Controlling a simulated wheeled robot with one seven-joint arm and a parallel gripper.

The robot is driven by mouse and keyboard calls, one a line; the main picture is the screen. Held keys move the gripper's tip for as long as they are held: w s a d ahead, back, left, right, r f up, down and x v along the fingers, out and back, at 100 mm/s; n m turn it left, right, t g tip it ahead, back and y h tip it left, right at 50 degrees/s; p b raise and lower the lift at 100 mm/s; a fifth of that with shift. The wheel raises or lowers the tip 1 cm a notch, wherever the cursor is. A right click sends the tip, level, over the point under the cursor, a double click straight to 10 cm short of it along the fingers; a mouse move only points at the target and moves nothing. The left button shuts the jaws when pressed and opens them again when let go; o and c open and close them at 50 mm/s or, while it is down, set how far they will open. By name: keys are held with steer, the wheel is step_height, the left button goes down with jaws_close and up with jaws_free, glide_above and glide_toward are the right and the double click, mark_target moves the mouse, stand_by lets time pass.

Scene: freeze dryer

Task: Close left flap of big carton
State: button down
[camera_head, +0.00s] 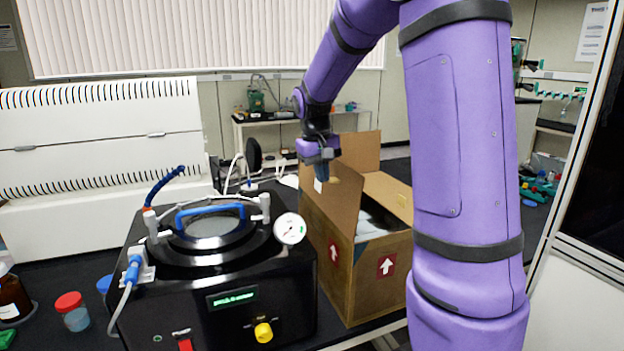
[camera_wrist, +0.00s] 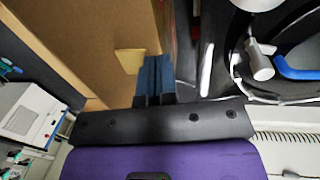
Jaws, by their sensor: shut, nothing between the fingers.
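The big carton (camera_head: 370,275) is brown with red-and-white arrow labels and stands right of the black freeze dryer. My gripper (camera_head: 322,185) is shut and empty, pointing down at the upper part of the left flap. In the wrist view my shut fingers (camera_wrist: 155,80) lie against or close to brown cardboard (camera_wrist: 95,35); contact cannot be told. A tan patch (camera_wrist: 130,62) shows beside the fingertips. My arm hides part of the carton's right side.
The freeze dryer (camera_head: 215,290), with a blue handle (camera_head: 210,212) and a gauge (camera_head: 290,229), stands close left of the carton. The back flap (camera_head: 360,150) stands up. A jar with a red lid (camera_head: 70,308) is at the far left.

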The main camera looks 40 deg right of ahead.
mark_target(345, 169)
steer(key=d+y, duration=0.1)
steer(key=d, duration=0.1)
steer(key=s+d+y, duration=0.1)
steer(key=d+y, duration=0.1)
steer(key=d+t+y, duration=0.1)
steer(key=d, duration=0.1)
steer(key=shift+s+d+r, duration=0.1)
steer(key=shift+s+d, duration=0.05)
steer(key=shift+s, duration=0.25)
steer(key=s+d+f+t+y, duration=0.1)
steer(key=d+f+y, duration=0.2)
steer(key=d+y, duration=0.3)
steer(key=shift+s+d+t, duration=0.3)
steer(key=shift+s+d, duration=0.05)
steer(key=shift+s, duration=0.05)
steer(key=shift+a, duration=0.1)
stand_by(0.5)
